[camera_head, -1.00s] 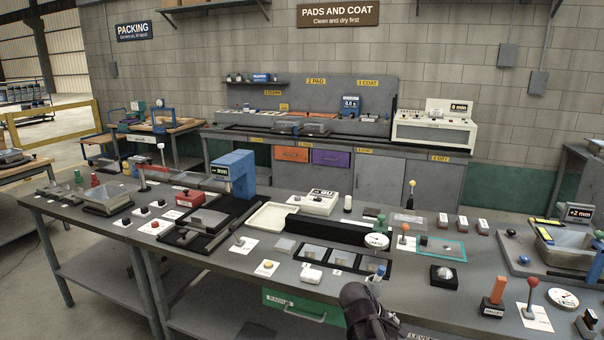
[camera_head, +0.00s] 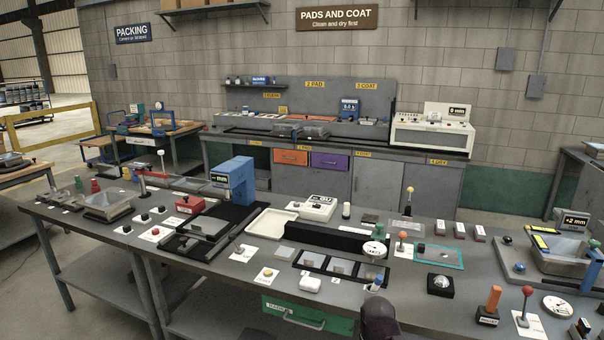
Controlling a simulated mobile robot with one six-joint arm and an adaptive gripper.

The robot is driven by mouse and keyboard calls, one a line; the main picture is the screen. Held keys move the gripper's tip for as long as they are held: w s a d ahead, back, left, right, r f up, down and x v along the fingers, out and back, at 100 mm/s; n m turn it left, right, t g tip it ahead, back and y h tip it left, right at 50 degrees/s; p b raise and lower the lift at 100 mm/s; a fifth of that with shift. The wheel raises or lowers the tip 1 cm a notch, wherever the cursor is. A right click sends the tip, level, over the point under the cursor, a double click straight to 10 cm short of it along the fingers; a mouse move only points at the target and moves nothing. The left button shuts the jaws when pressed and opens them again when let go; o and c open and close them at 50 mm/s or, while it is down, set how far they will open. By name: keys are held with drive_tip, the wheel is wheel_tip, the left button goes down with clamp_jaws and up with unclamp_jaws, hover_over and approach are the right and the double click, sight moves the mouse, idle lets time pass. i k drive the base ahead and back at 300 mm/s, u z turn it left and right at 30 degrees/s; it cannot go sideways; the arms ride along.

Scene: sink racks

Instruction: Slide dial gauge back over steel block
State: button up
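A white round dial gauge (camera_head: 374,249) with a green top stands at the right end of a long black bar on the bench. Just in front of it is a black tray (camera_head: 345,279) with several grey metal pieces in its bays. One grey metal piece (camera_head: 371,271) lies in the right bay below the gauge; I cannot tell whether it is the steel block. A dark rounded part of my arm (camera_head: 380,318) shows at the bottom edge.
A small blue-topped item (camera_head: 379,277) stands close to the gauge. An orange-knobbed lever (camera_head: 402,240) and a teal-framed plate (camera_head: 440,255) are to its right. A dome on a black base (camera_head: 440,285) and a second white dial (camera_head: 558,306) lie further right.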

sight(375, 248)
drive_tip(key=k, duration=1.3)
drive_tip(key=z, duration=0.4)
drive_tip(key=i, duration=1.7)
drive_tip(key=u, duration=0.3)
